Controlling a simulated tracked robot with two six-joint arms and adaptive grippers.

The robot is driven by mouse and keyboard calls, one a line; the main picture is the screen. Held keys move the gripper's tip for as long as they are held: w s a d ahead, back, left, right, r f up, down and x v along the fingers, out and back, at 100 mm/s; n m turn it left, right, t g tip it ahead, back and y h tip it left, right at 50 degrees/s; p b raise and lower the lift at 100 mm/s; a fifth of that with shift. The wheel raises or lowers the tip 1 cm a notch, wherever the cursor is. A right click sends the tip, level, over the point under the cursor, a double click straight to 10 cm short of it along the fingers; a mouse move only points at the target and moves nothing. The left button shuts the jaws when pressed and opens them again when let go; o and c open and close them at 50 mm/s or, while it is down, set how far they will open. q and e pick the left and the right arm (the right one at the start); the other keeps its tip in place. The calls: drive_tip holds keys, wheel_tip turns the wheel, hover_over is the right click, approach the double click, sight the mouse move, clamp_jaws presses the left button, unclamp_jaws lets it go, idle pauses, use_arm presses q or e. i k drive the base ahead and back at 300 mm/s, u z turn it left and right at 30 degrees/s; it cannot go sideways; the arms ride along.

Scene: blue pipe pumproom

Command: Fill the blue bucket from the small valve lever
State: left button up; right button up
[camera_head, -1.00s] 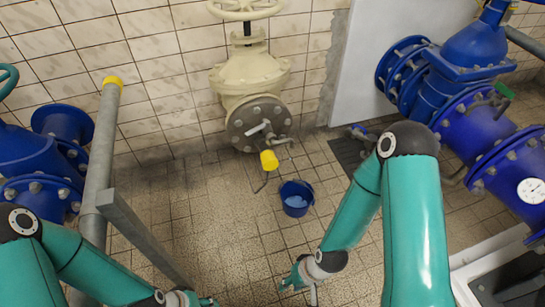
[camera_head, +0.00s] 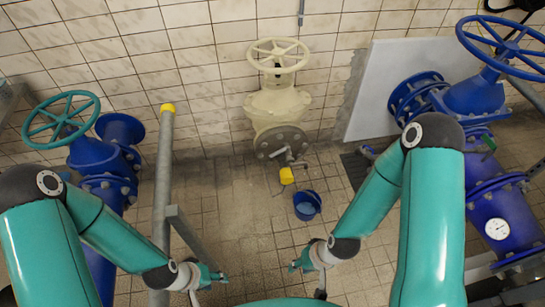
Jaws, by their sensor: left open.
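The blue bucket (camera_head: 307,206) stands upright on the tiled floor in the middle of the head view. A lighter blue patch shows inside it; I cannot tell if it is water. The small valve lever (camera_head: 290,154) is pale and sits on the grey flange of the cream valve (camera_head: 277,106), above and left of the bucket. A yellow piece (camera_head: 287,175) hangs below it. My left gripper (camera_head: 214,277) is open and empty, nearer me and left of the bucket. My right gripper (camera_head: 300,263) is nearer me, below the bucket and apart from it; its finger gap is unclear.
A grey post (camera_head: 164,150) with a yellow cap and a slanting grey bar (camera_head: 190,234) stand beside my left arm. Blue pipes with a teal handwheel (camera_head: 61,120) are at left, and large blue pipes (camera_head: 500,205) at right. Floor around the bucket is clear.

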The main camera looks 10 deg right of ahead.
sight(288, 148)
drive_tip(key=z, duration=0.05)
drive_tip(key=k, duration=1.55)
drive_tip(key=z, duration=0.6)
drive_tip(key=i, duration=2.05)
drive_tip(key=u, duration=0.7)
